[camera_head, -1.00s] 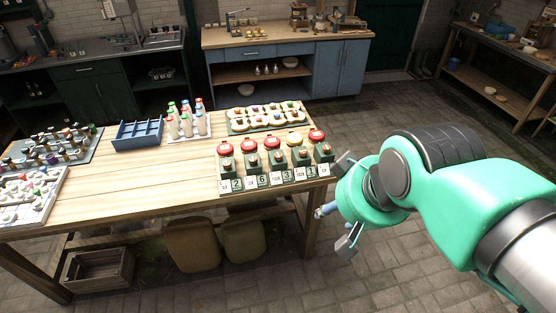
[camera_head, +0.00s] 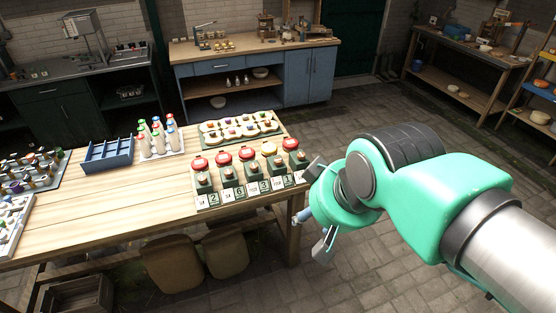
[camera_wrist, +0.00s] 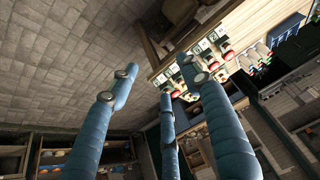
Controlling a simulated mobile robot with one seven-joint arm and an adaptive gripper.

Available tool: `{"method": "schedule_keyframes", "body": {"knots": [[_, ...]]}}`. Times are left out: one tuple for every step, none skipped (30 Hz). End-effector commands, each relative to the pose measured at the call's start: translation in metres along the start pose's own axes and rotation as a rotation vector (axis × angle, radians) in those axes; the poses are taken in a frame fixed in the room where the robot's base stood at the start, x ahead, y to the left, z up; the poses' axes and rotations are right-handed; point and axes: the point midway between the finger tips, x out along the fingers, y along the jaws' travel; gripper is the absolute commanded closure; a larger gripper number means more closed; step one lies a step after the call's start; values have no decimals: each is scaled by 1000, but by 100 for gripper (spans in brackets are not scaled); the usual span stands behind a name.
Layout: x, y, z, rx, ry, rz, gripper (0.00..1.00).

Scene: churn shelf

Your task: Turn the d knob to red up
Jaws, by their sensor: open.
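A row of several small churn units (camera_head: 251,176) stands along the right front part of the wooden table, most with red lids and one with a yellow lid. Numbered white cards sit at their front. The d knob cannot be told apart at this size. My gripper (camera_head: 309,220) is just off the table's right end, to the right of the units, open and empty. In the wrist view my fingers (camera_wrist: 160,90) are spread with nothing between them. The units (camera_wrist: 205,50) show there beyond the fingertips, at the upper right.
The wooden table (camera_head: 120,205) also bears a blue divided tray (camera_head: 107,155), white bottles (camera_head: 158,140) with coloured caps and a tray of round pieces (camera_head: 238,128). A blue cabinet (camera_head: 255,75) stands behind. Two stools (camera_head: 172,262) are under the table's front edge. Paved floor is clear to the right.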

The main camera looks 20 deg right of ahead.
Motion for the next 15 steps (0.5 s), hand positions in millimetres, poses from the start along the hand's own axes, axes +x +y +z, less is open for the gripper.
{"method": "schedule_keyframes", "body": {"knots": [[-1, 0, -3, 3, -2, 0, 52], [-1, 0, -6, 5, -4, 1, 52], [-2, 1, -9, 9, -7, 1, 52], [-2, 1, -13, 13, -10, 1, 52], [-3, 1, -16, 16, -13, 2, 52], [-4, 1, -22, 23, -17, 2, 52], [-4, 2, -28, 28, -21, 3, 52], [-5, 2, -33, 34, -25, 4, 52], [-5, 3, -41, 44, -31, 5, 52], [-6, 3, -47, 50, -35, 5, 52], [-6, 4, -54, 57, -40, 6, 52], [-6, 4, -63, 67, -47, 7, 52], [-6, 5, -71, 76, -53, 8, 52], [-5, 6, -78, 85, -58, 9, 52], [-5, 6, -88, 95, -65, 10, 52]]}}
